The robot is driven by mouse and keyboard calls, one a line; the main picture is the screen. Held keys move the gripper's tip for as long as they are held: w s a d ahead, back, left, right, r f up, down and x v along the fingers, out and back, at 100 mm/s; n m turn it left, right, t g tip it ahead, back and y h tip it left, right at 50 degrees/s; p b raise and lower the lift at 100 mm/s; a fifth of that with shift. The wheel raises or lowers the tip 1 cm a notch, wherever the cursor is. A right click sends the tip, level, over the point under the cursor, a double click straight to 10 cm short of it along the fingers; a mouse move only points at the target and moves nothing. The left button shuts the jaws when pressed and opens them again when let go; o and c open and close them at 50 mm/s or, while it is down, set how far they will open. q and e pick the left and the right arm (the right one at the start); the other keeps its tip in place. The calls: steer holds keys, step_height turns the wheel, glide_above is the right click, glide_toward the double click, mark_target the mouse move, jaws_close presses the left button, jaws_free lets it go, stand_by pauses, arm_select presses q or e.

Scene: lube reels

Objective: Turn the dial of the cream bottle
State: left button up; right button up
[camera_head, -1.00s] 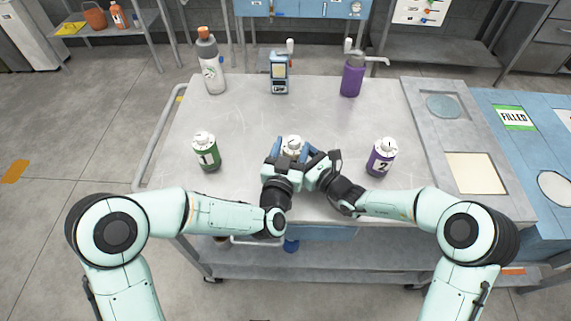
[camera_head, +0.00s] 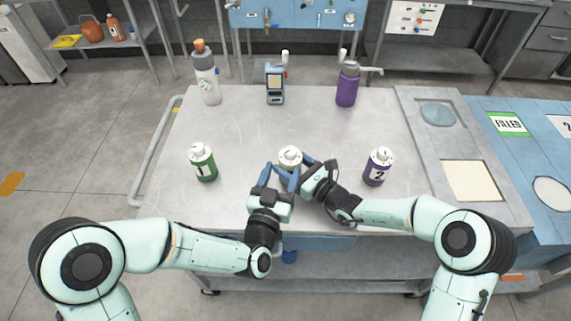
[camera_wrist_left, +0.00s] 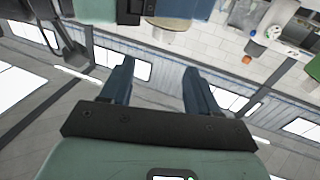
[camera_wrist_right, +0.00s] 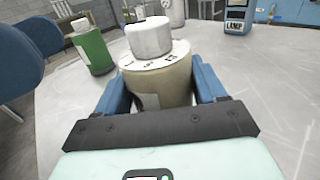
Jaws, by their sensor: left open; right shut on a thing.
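The cream bottle (camera_head: 290,158) stands upright on the table, in front of the middle. In the right wrist view the cream bottle (camera_wrist_right: 160,82) shows a white knob, its dial (camera_wrist_right: 149,37), on top of a marked white disc. My right gripper (camera_head: 302,175) is shut around the bottle's body, one finger on each side (camera_wrist_right: 162,92). My left gripper (camera_head: 279,178) is open and empty, just left of and in front of the bottle. In the left wrist view its fingers (camera_wrist_left: 158,85) are apart, with nothing between them.
A green bottle marked 1 (camera_head: 203,163) stands to the left and a purple bottle marked 2 (camera_head: 378,167) to the right. The table (camera_head: 235,130) between is clear.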

arm_select(q)
steer(key=w+a+r+m+h, duration=0.2)
steer(key=w+r+h, duration=0.2)
steer(key=r+h, duration=0.15)
steer(key=m+g+h, duration=0.6)
steer(key=m+g, duration=0.2)
steer(key=g, duration=0.2)
glide_toward(284, 153)
steer(key=x, duration=1.1)
steer(key=shift+d+r, duration=0.25)
steer(key=shift+d, duration=0.15)
steer(key=c, duration=1)
